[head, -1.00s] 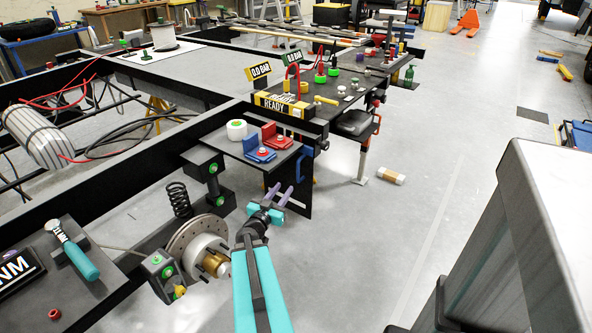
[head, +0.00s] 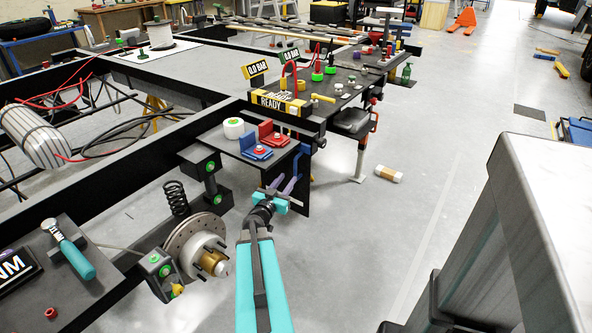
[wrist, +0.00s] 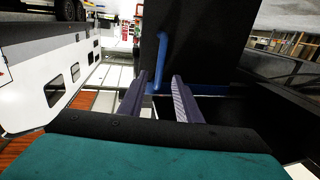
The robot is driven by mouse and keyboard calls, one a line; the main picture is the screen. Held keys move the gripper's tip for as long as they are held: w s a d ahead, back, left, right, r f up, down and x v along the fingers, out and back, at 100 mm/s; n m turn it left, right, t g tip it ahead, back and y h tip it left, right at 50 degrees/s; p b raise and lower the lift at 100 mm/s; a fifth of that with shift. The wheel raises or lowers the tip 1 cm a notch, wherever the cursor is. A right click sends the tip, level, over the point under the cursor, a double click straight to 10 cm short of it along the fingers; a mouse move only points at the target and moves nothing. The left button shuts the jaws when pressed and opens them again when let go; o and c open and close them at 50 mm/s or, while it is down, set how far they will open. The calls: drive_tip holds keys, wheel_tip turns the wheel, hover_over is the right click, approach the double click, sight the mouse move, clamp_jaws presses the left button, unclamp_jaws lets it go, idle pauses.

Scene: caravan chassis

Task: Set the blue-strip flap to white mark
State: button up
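The flap is a dark panel (head: 304,190) hanging below the black shelf in the head view. A blue bar (head: 297,159) shows at its upper edge. In the wrist view the dark panel (wrist: 205,40) fills the upper middle, with an upright blue handle (wrist: 160,65) and a blue strip (wrist: 225,89) along its lower edge. My gripper (head: 281,184) is just left of the panel in the head view. In the wrist view its purple fingers (wrist: 158,92) are apart, with the handle's lower end between or just beyond them. Contact is unclear. I cannot make out a white mark.
A brake disc (head: 197,240) and a coil spring (head: 176,198) stand left of my arm. The floor to the right is mostly clear.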

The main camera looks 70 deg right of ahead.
sight(295, 169)
drive_tip(key=shift+s+d+b, duration=0.15)
drive_tip(key=shift+d+b, duration=0.05)
drive_tip(key=shift+d, duration=2.05)
drive_tip(key=shift+s+d+b, duration=0.1)
drive_tip(key=shift+d+b, duration=0.05)
drive_tip(key=shift+d, duration=2.1)
clamp_jaws()
